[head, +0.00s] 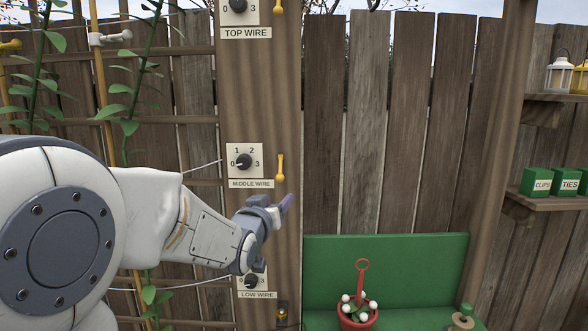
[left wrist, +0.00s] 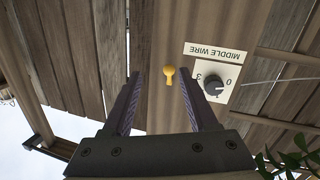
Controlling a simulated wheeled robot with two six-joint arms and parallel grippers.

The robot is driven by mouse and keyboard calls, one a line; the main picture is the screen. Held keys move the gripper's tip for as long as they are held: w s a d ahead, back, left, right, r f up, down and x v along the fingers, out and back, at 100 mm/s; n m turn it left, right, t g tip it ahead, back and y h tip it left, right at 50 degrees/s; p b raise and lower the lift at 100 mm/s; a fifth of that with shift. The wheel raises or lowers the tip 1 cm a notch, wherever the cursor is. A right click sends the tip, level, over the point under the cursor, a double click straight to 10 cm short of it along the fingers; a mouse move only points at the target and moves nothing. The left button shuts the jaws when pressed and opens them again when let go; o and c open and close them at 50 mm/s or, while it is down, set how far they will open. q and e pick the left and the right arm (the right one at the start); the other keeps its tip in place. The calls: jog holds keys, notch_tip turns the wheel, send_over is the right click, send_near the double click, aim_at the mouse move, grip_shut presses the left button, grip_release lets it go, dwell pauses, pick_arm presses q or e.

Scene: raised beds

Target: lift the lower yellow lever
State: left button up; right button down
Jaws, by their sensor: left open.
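Three small yellow levers show on the wooden post in the head view. The lowest lever (head: 282,314) is beside the LOW WIRE dial (head: 251,281), near the bottom edge, small and partly dark. The middle lever (head: 280,168) is beside the MIDDLE WIRE dial (head: 243,162); it also shows in the left wrist view (left wrist: 169,75), which is upside down. My left gripper (head: 284,205) is open and empty, below the middle lever and above the lowest one. In the wrist view the middle lever appears between the fingers, beyond them and apart. My right gripper is not in view.
The top lever (head: 278,7) is beside the TOP WIRE dial. A green bench (head: 385,262) stands right of the post, with a red pot (head: 357,318) of white balls on it. Shelves with green boxes (head: 565,181) and lanterns are at right. Leafy plants climb at left.

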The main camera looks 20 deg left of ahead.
aim_at(279, 178)
pick_arm(q)
jog(key=shift+t+y, duration=0.3)
jog(key=shift+t, duration=0.1)
jog(key=w+p, duration=0.1)
jog(key=w, duration=0.2)
jog(key=w+a+r+p, duration=0.1)
jog(key=w+p, duration=0.1)
jog(key=w, duration=0.1)
jog(key=w+a+r+p, duration=0.1)
jog(key=w, duration=0.3)
jog(key=shift+a, duration=0.25)
jog(key=shift+w, duration=0.4)
grip_shut()
dwell(0.4)
